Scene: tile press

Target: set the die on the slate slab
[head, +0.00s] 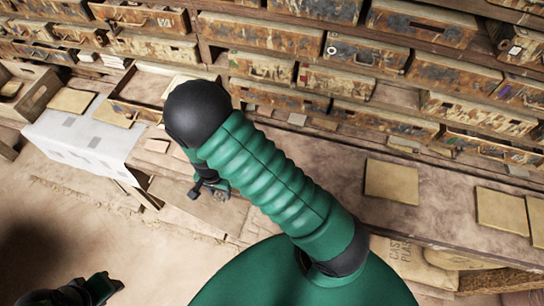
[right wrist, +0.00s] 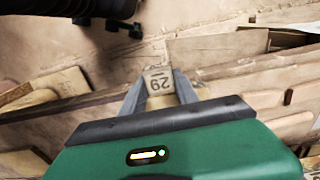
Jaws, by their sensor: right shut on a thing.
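My right gripper (right wrist: 157,76) is shut on the die (right wrist: 158,83), a small pale block with the dark number 29 on its face, seen upside down in the right wrist view. The die sits between the two grey fingers. In the head view my right gripper (head: 207,187) is small and partly hidden behind my own green arm, over the front edge of the bench. I cannot make out the die there. My left gripper (head: 107,287) is at the bottom left, dark and cut off; its opening is unclear. I cannot pick out the slate slab for sure.
A long bench (head: 340,192) runs below shelves of rusty drawers (head: 263,35). Square tan tiles (head: 391,181) lie on its right part. A white sheet (head: 75,137) with tiles lies at the left. Sacks (head: 405,255) stand below the bench. Bare bench shows between the tiles and my arm.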

